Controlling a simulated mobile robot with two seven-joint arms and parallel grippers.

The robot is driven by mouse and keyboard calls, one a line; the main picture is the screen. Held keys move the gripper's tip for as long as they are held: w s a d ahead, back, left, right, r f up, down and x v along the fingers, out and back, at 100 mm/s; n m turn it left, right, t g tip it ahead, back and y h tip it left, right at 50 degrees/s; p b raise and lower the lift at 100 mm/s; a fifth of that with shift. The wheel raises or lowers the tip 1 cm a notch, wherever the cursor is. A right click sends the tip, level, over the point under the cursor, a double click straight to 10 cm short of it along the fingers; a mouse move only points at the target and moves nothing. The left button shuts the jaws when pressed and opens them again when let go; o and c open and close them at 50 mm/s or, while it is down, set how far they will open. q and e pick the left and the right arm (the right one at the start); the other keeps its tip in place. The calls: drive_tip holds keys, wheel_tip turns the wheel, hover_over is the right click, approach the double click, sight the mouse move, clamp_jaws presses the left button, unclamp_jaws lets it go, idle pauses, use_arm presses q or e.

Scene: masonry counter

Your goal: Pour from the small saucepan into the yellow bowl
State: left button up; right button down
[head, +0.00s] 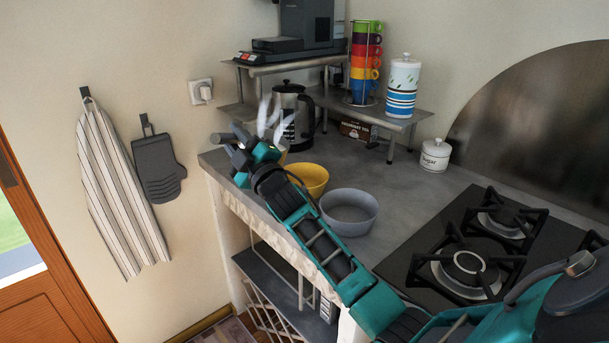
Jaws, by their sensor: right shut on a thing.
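The yellow bowl (312,177) stands upright on the grey counter, partly hidden by my right arm. My right gripper (238,148) is at the counter's far left end, left of the yellow bowl and apart from it. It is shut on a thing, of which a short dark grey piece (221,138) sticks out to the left. This looks like the handle of the small saucepan, but I cannot make out the pan's body. My left gripper is out of view.
A grey bowl (349,208) stands right of the yellow bowl. A metal shelf (390,117) with cups and a canister stands behind. A gas hob (465,263) is at right.

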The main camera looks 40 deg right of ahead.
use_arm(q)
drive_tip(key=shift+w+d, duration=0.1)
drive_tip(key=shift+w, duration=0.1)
use_arm(e)
drive_tip(key=shift+s+d+r, duration=0.2)
drive_tip(key=shift+m, duration=0.3)
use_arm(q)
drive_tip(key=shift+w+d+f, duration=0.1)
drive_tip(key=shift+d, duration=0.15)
use_arm(e)
drive_tip(key=shift+s+d+t+h, duration=0.2)
drive_tip(key=shift+d+t+h, duration=0.1)
drive_tip(key=shift+d+h, duration=0.1)
drive_tip(key=shift+m, duration=0.3)
use_arm(q)
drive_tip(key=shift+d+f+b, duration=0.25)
drive_tip(key=shift+b, duration=0.2)
use_arm(e)
drive_tip(key=shift+s+d+r+m, duration=0.1)
drive_tip(key=shift+s+d+m, duration=0.2)
drive_tip(key=shift+d, duration=0.1)
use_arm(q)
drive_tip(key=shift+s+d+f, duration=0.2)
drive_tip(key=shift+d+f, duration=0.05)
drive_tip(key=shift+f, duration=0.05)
use_arm(e)
drive_tip(key=shift+s+d+r+m+h, duration=0.15)
drive_tip(key=shift+d+r+m+h, duration=0.1)
drive_tip(key=shift+d+m+h, duration=0.15)
